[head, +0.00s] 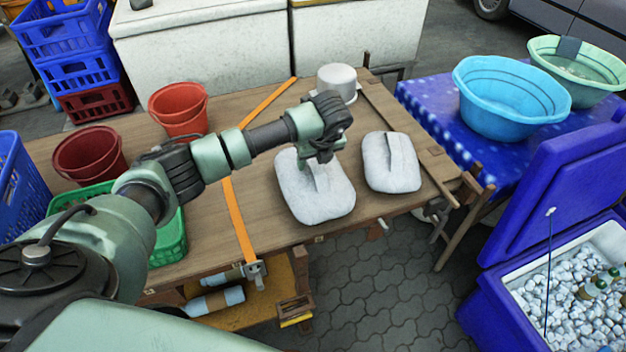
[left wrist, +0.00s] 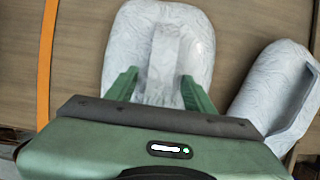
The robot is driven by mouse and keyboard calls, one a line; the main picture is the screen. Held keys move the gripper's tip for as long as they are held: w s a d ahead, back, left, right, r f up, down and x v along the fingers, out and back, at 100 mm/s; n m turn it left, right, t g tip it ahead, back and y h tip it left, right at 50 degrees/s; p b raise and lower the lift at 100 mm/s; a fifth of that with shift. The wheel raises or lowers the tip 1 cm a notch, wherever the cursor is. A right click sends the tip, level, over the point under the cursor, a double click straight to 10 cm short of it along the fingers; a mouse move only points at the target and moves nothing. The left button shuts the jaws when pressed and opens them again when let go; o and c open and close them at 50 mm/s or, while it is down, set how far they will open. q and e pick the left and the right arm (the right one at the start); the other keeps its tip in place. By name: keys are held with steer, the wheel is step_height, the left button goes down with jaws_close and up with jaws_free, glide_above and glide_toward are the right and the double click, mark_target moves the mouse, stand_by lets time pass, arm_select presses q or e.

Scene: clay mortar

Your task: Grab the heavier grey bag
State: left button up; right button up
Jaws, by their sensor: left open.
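Two pale grey bags with a raised ridge on top lie on the wooden table. The larger bag (head: 318,200) is on the left and the smaller bag (head: 391,163) is on its right, with a gap between them. My left gripper (head: 322,158) is over the far part of the larger bag. In the left wrist view the open fingers (left wrist: 160,92) stand on either side of the larger bag's ridge (left wrist: 163,55), with nothing visibly gripped. The smaller bag (left wrist: 277,95) shows at the right there. Whether the fingers touch the bag cannot be told. My right gripper is not in view.
An orange strap (head: 236,215) crosses the table (head: 270,240) left of the bags. A white pot (head: 338,82) stands behind them. Red buckets (head: 178,110) and a green basket (head: 171,240) are at the left. A blue cooler (head: 500,300) is at the lower right.

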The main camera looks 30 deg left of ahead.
arm_select(q)
jaws_close()
stand_by(1.4)
steer(key=shift+w+r, duration=0.1)
